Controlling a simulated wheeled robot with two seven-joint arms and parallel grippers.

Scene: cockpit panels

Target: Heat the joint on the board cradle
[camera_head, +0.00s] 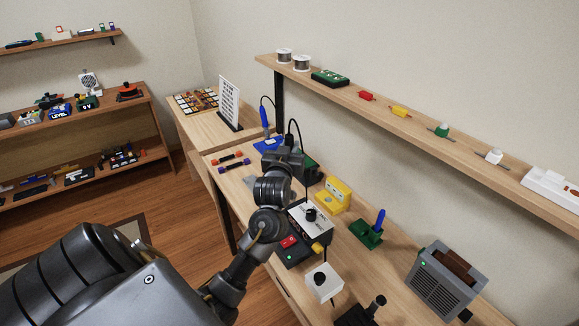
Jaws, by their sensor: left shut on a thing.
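My left gripper (284,158) is over the workbench, seen from behind. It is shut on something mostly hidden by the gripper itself. A black cable rises just above the gripper and loops down toward a control box (310,219) with a black knob. A dark green item (312,173) shows partly behind the gripper; I cannot tell whether it is the board cradle. The joint is not visible. A blue-handled tool (264,116) stands upright at a blue base (268,144) beyond the gripper.
On the bench are a yellow block (334,194), a green holder (366,233) with a blue handle, a white knobbed box (322,282) and a grey vented unit (445,279). A wall shelf (400,125) overhangs the back.

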